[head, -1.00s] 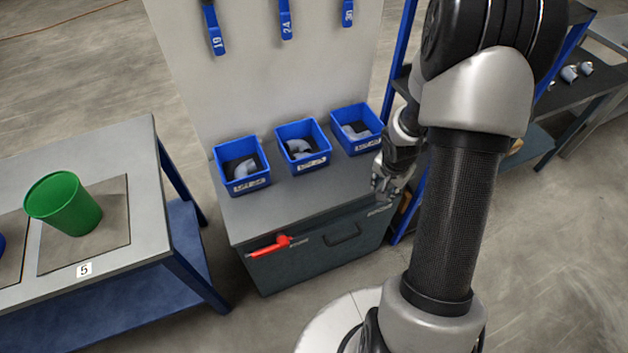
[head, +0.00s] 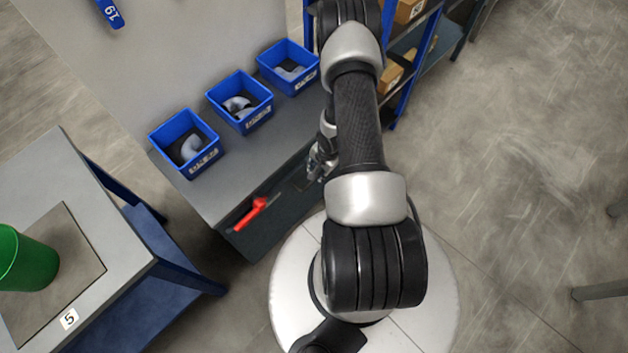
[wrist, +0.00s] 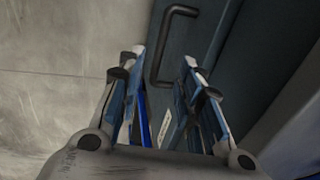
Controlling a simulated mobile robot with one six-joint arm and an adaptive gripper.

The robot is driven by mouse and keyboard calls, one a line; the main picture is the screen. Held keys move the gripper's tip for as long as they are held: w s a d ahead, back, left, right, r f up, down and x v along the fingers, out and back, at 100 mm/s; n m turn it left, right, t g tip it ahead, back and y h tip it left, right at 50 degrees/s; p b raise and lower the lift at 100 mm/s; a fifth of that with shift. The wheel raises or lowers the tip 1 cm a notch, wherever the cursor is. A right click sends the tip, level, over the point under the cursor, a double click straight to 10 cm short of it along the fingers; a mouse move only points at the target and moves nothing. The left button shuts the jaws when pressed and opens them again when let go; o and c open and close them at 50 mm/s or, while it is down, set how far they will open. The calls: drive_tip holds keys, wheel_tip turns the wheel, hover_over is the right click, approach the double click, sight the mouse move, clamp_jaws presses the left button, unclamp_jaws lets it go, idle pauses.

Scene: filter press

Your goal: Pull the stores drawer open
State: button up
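The stores drawer has a dark grey front (head: 262,226) in a grey-topped cabinet. A black bar handle (wrist: 160,45) is fixed to the front and shows in the wrist view, just beyond my fingertips and between their lines. My gripper (wrist: 163,62) is open and empty, with its two fingers spread apart. In the head view my gripper (head: 316,168) is small and close to the drawer front, and it partly hides the handle area. I cannot tell whether the fingers touch the handle.
Three blue bins (head: 240,101) with grey pipe fittings stand on top. A table (head: 110,243) with a green bucket (head: 27,260) is at left. Blue shelving (head: 404,88) stands at right.

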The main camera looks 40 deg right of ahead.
drive_tip(key=f+b, duration=0.1)
drive_tip(key=f, duration=0.2)
drive_tip(key=w+f+b, duration=0.1)
drive_tip(key=f, duration=0.2)
drive_tip(key=w+f+b, duration=0.1)
drive_tip(key=f, duration=0.2)
drive_tip(key=shift+a+f, duration=0.1)
drive_tip(key=shift+f, duration=0.3)
clamp_jaws()
